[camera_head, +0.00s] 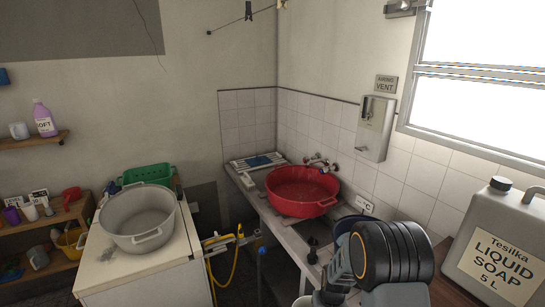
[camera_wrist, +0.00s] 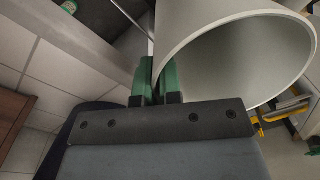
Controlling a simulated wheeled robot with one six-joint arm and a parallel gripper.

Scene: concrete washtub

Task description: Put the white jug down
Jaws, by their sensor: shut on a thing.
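The white jug (camera_wrist: 235,45) fills the upper right of the wrist view as a large pale round vessel, its open mouth toward the camera. My gripper (camera_wrist: 158,80) has green fingers shut on the jug's wall at its left side. In the head view my gripper (camera_head: 338,278) hangs at the bottom, right of centre, in front of the counter. Only a small pale piece of what looks like the jug shows under it, at the frame's bottom edge. How far the jug is above any surface cannot be told.
A red basin (camera_head: 302,205) stands on the concrete washtub counter (camera_head: 262,212), below taps. A grey basin (camera_head: 138,243) and a green crate (camera_head: 148,174) sit on a white machine (camera_head: 170,280) at left. A large soap canister (camera_head: 495,250) stands at right, close to my arm.

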